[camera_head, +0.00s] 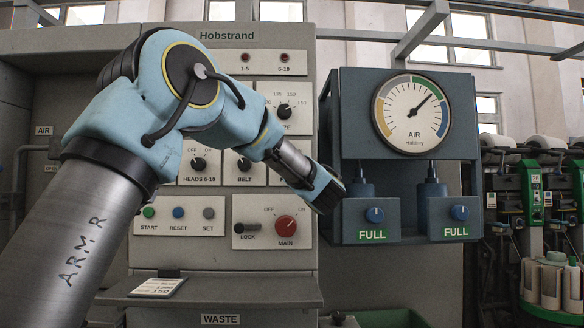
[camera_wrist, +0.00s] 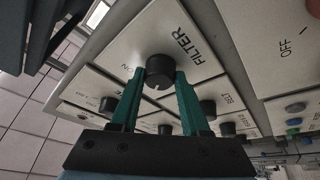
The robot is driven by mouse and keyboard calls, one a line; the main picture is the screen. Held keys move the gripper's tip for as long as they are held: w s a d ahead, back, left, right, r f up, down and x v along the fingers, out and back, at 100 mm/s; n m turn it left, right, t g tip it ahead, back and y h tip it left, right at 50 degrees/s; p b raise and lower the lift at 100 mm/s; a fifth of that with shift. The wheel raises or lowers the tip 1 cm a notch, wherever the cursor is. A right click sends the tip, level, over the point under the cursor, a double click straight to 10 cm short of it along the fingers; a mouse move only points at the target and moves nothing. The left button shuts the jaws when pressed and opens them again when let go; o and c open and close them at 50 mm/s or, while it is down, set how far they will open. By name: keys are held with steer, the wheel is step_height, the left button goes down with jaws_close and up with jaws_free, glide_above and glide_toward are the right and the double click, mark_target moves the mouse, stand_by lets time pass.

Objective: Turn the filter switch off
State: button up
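The filter switch (camera_wrist: 160,70) is a round black knob on a pale plate marked FILTER, with ON lettered beside it, in the wrist view. I cannot tell for sure which way its pointer faces. My gripper (camera_wrist: 159,73) has two teal fingers spread apart, one tip on each side of the knob. I cannot tell whether they touch it. In the head view my gripper (camera_head: 328,196) is a dark end piece in front of the panel's right edge, its fingers not clear. My arm hides the filter switch there.
Below are the red MAIN knob (camera_head: 286,225) and the START button (camera_head: 149,213). A blue-grey gauge unit (camera_head: 349,110) juts out right of the panel, close to my gripper.

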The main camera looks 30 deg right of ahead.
steer(key=o, duration=0.5)
steer(key=shift+c, duration=0.2)
steer(key=b+v, duration=0.2)
steer(key=v, duration=0.8)
steer(key=shift+s+f, duration=0.25)
steer(key=shift+s, duration=0.05)
steer(key=shift+s+a, duration=0.1)
